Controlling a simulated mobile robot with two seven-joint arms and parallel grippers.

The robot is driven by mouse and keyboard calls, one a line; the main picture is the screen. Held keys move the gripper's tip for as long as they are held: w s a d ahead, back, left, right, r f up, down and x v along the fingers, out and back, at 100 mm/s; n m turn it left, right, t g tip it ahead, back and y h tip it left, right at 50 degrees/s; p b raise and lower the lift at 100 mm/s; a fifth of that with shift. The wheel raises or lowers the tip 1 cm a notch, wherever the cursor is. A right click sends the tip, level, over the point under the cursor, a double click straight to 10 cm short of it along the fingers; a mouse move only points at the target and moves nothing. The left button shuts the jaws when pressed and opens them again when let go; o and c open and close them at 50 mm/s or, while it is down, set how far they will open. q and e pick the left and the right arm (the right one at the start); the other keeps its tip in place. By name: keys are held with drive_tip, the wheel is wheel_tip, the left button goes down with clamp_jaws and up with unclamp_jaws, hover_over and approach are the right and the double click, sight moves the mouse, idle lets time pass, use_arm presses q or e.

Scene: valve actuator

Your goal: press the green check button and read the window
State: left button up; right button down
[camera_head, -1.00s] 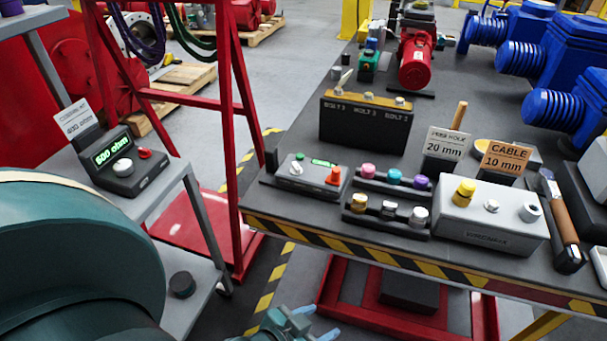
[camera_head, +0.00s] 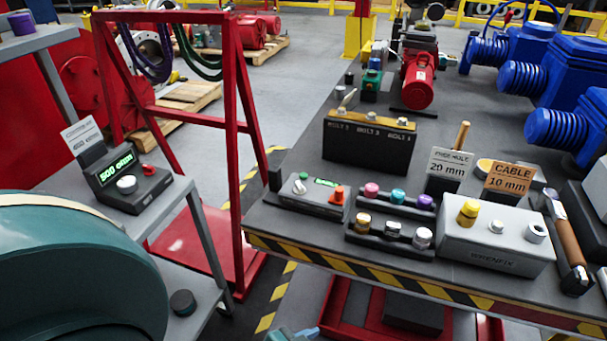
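A small grey box (camera_head: 312,204) sits at the near left corner of the dark bench. Any text in the window is too small to read. Part of a teal gripper with a pale blue tip (camera_head: 303,333), apparently my left, shows at the bottom edge, below and apart from the box. Its fingers are mostly cut off. My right gripper is not in view.
Right of the box are a rack of coloured knobs (camera_head: 390,232), a grey WRENFIX box (camera_head: 490,242), a cable sign (camera_head: 509,180) and a hammer-like tool (camera_head: 568,240). A black meter (camera_head: 130,190) seems to read 500 ohm. A red frame (camera_head: 232,140) stands left of the bench.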

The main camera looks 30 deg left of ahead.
use_arm(q)
clamp_jaws()
idle(1.4)
